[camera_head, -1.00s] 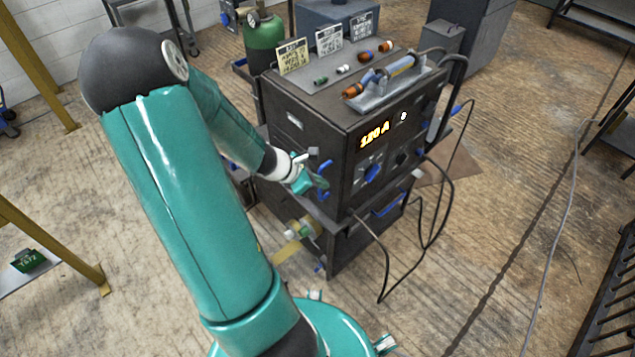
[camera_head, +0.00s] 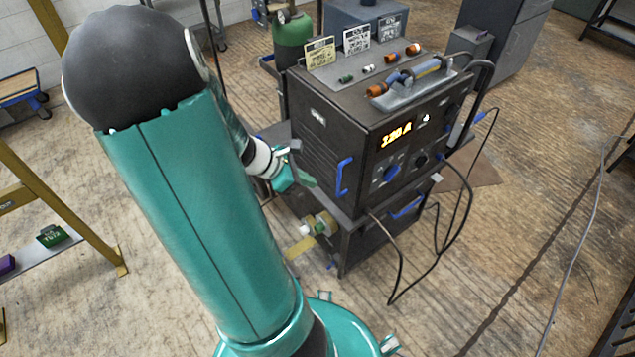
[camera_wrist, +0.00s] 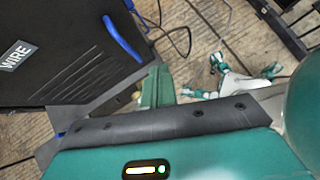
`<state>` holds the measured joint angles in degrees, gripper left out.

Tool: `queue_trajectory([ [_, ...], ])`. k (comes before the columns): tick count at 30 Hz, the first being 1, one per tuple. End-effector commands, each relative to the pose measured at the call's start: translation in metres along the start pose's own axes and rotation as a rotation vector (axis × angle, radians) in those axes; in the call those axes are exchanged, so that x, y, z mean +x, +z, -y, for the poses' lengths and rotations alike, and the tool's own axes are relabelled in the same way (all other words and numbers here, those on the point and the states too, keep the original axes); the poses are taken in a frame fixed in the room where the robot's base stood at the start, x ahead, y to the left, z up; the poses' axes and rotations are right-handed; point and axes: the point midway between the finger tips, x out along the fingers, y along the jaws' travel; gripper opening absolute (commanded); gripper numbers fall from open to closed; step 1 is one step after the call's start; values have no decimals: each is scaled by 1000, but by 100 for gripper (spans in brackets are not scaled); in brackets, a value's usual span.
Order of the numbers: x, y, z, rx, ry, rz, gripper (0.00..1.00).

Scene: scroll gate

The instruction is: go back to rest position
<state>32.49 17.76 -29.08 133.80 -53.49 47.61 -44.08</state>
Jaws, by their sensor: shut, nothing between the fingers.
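My gripper (camera_head: 296,180) is shut and empty in the head view, beside the left side of the dark welding machine (camera_head: 325,150). A small gap seems to separate it from the blue handle (camera_head: 344,177) on the machine's near edge. In the wrist view my shut gripper fingers (camera_wrist: 157,86) point toward the floor side of the machine, and the blue handle (camera_wrist: 122,38) shows up and left of them. My teal upper arm covers much of the head view's left half.
A yellow frame (camera_head: 75,222) stands at left. The machine (camera_wrist: 60,50) carries small coloured parts and cards on top, with a lit display in front. Black cables (camera_head: 437,235) hang to the floor at right. A green gas cylinder (camera_head: 292,42) stands behind. Open floor (camera_head: 520,250) lies right.

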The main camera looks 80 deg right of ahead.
Motion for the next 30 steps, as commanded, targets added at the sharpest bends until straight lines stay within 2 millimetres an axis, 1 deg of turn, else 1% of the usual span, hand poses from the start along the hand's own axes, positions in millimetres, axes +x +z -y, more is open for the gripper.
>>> queue_trajectory([
  [1, -5, 0, 1, 0, 2, -2, 0],
  [3, -9, 0, 2, 0, 1, -1, 0],
  [13, -11, -1, 4, 2, 1, -3, 0],
  [14, -13, -2, 4, 6, 4, -7, 0],
  [17, -31, -12, 4, 45, 30, -50, 0],
  [20, -67, -31, 5, 119, 75, -141, 0],
  [21, -86, -40, 8, 155, 94, -190, 0],
  [23, -115, -55, 14, 211, 119, -270, 0],
  [24, -135, -64, 19, 246, 132, -325, 0],
  [26, -165, -76, 29, 294, 147, -408, 0],
  [27, -184, -84, 37, 323, 154, -464, 0],
  [29, -212, -93, 52, 362, 157, -549, 0],
  [30, -231, -99, 62, 385, 157, -605, 0],
])
